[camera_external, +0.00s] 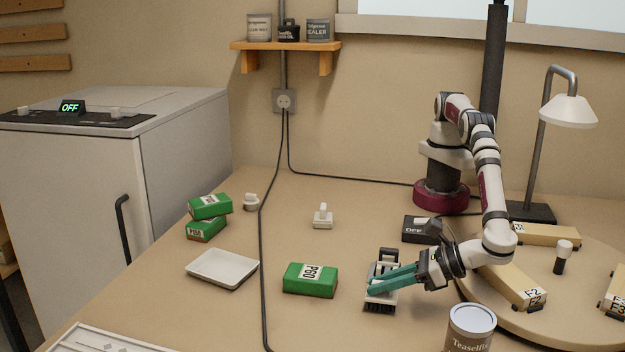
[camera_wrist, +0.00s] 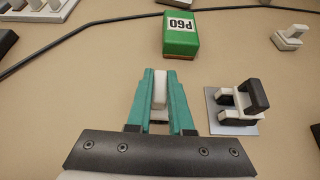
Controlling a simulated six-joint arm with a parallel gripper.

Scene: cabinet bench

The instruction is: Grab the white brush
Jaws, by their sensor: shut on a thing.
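The white brush (camera_wrist: 160,90) is between my two teal fingers in the wrist view. Its white handle shows there, and the fingers hide much of the rest. In the external view the brush (camera_external: 380,306) shows its dark bristles below the fingers, at or close to the bench top; I cannot tell if they touch it. My gripper (camera_external: 391,281) reaches left and low over the bench, its fingers shut on the brush. It also shows in the wrist view (camera_wrist: 160,100).
A black-and-white fixture on a grey plate (camera_wrist: 238,108) stands close beside my fingers. A green P60 block (camera_external: 310,280) lies to the left, with a white tray (camera_external: 222,268) beyond. A tin (camera_external: 470,328) stands front right, near a round board (camera_external: 590,270). A cable crosses the bench.

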